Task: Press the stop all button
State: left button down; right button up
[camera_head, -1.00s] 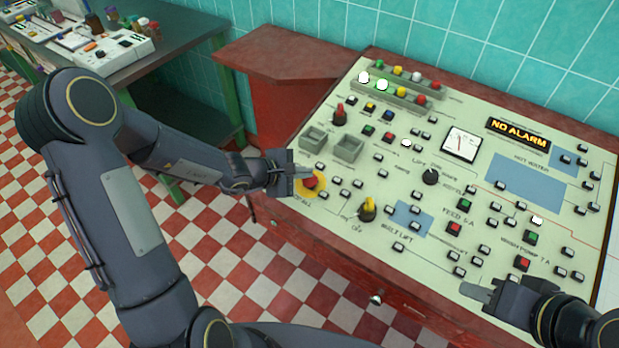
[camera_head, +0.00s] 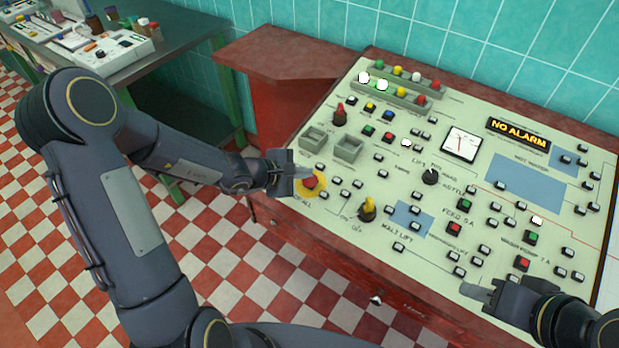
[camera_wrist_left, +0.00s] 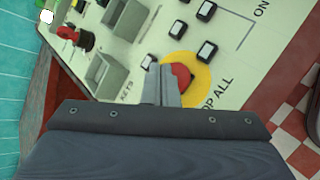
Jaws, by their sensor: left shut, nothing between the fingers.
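The stop all button is a red mushroom button (camera_head: 311,182) on a yellow round plate at the panel's front left corner. It also shows in the left wrist view (camera_wrist_left: 183,76), with the lettering "OP ALL" beside it. My left gripper (camera_head: 306,172) is shut and empty, its fingertips right at the button and covering part of it. In the left wrist view the shut fingers (camera_wrist_left: 166,84) overlap the button's left side. I cannot tell whether they touch it. My right gripper (camera_head: 478,292) is at the panel's front right edge, partly hidden by its own arm; its opening is unclear.
A dark table (camera_head: 185,45) with instruments stands at the back left.

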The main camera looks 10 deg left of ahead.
dwell(0.4)
pick_arm(q)
jog(key=shift+w+f+b, duration=0.1)
jog(key=shift+f+b, duration=0.3)
jog(key=shift+b, duration=0.3)
jog(key=shift+f+b, duration=0.35)
jog(key=shift+b, duration=0.2)
dwell(0.4)
jog(key=shift+r, duration=0.1)
jog(key=shift+r+p, duration=0.4)
jog(key=shift+r, duration=0.25)
jog(key=shift+r, duration=0.1)
jog(key=r+p, duration=0.1)
jog(key=r, duration=0.1)
jog(key=s+r+p, duration=0.1)
jog(key=r+p, duration=0.1)
jog(key=shift+a+r, duration=0.15)
jog(key=shift+r, duration=0.2)
dwell(0.3)
